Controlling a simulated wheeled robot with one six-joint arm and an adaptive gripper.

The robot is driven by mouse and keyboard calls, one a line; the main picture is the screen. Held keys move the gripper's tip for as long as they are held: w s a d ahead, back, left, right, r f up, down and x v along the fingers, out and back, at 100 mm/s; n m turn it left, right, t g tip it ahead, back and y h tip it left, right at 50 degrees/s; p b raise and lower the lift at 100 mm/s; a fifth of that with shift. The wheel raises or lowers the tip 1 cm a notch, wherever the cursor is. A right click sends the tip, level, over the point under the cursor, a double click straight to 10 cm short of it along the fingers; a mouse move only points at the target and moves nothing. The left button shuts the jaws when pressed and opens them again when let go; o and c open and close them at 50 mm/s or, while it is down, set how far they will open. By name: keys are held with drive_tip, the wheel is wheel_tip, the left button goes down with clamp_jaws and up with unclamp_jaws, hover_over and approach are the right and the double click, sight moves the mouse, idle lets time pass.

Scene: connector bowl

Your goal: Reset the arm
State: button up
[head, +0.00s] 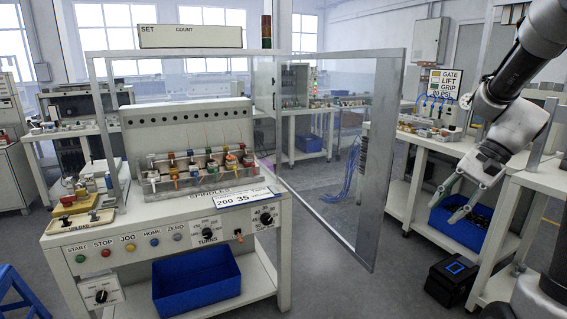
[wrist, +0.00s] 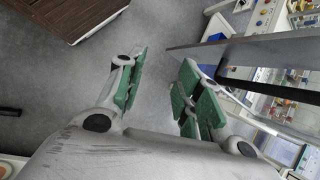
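My gripper (head: 454,203) is at the right of the head view, pointing down and to the left. It is held in the air in front of the right-hand bench. In the wrist view my gripper (wrist: 158,90) shows two green-padded fingers spread apart with bare grey floor between them. Nothing is held. My arm comes in from the upper right of the head view.
A winding machine bench (head: 160,250) with blue bin (head: 196,284) stands at left. Its transparent framed door (head: 340,160) swings out towards my gripper. A right-hand bench (head: 545,180) has a blue bin (head: 458,222) below it. Between door and bench is open floor.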

drive_tip(key=s+r+n+t+h, duration=0.2)
drive_tip(key=s+r+n+h, duration=0.1)
drive_tip(key=s+n, duration=0.2)
drive_tip(key=s+a+r+n+t+h, duration=0.1)
drive_tip(key=s+r+n+t+h, duration=0.1)
drive_tip(key=s, duration=0.7)
drive_tip(key=shift+s+r+n+t+h, duration=0.35)
drive_tip(key=shift+r+n+h, duration=0.4)
drive_tip(key=shift+n, duration=0.65)
